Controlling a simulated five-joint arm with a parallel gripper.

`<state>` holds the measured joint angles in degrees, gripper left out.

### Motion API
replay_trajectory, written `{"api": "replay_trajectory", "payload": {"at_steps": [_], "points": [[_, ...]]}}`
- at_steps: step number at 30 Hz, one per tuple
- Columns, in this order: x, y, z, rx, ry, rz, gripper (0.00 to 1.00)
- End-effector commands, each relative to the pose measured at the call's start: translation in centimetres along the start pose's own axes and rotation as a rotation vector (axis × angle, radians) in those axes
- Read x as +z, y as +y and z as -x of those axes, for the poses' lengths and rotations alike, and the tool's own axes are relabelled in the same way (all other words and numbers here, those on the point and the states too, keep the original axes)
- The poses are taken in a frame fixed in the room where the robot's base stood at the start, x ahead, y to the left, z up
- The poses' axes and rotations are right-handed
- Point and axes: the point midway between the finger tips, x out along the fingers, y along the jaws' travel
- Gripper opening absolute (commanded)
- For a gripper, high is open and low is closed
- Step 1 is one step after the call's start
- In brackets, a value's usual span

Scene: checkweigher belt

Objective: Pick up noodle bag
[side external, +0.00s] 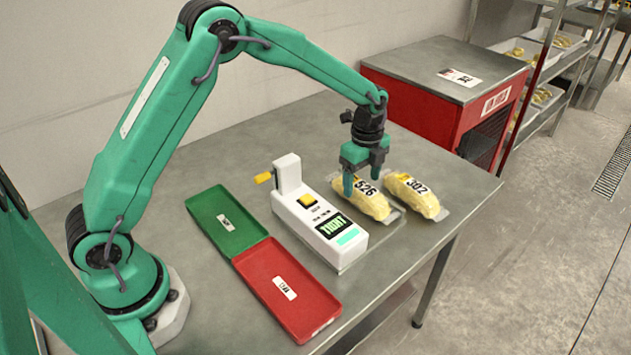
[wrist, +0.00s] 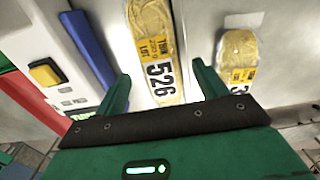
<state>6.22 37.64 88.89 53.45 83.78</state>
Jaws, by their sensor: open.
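Two yellow noodle bags lie side by side on the table. The bag marked 526 (side external: 366,203) is beside the white machine, and the bag marked 302 (side external: 414,197) is to its right. My gripper (side external: 366,182) is open above the back end of bag 526. In the wrist view, bag 526 (wrist: 155,50) shows between the two fingers of my gripper (wrist: 161,92), with its label near them. Bag 302 (wrist: 239,52) shows outside the right finger. I see no contact with either bag.
The white checkweigher unit (side external: 304,200), with a yellow button and a lit screen, stands just left of bag 526. A green tray (side external: 213,232) and a red tray (side external: 305,316) lie left of it. A red cabinet (side external: 425,115) stands behind. The table's right edge is near bag 302.

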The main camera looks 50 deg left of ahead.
Motion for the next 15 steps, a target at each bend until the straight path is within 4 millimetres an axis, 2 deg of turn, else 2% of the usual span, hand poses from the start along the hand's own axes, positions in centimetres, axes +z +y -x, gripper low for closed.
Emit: {"api": "replay_trajectory", "payload": {"at_steps": [5,15], "points": [[0.01,0.03,-1.14,0.001,0.0,0.0,0.72],[0.01,0.02,-1.18,0.0,0.0,0.0,0.72]]}}
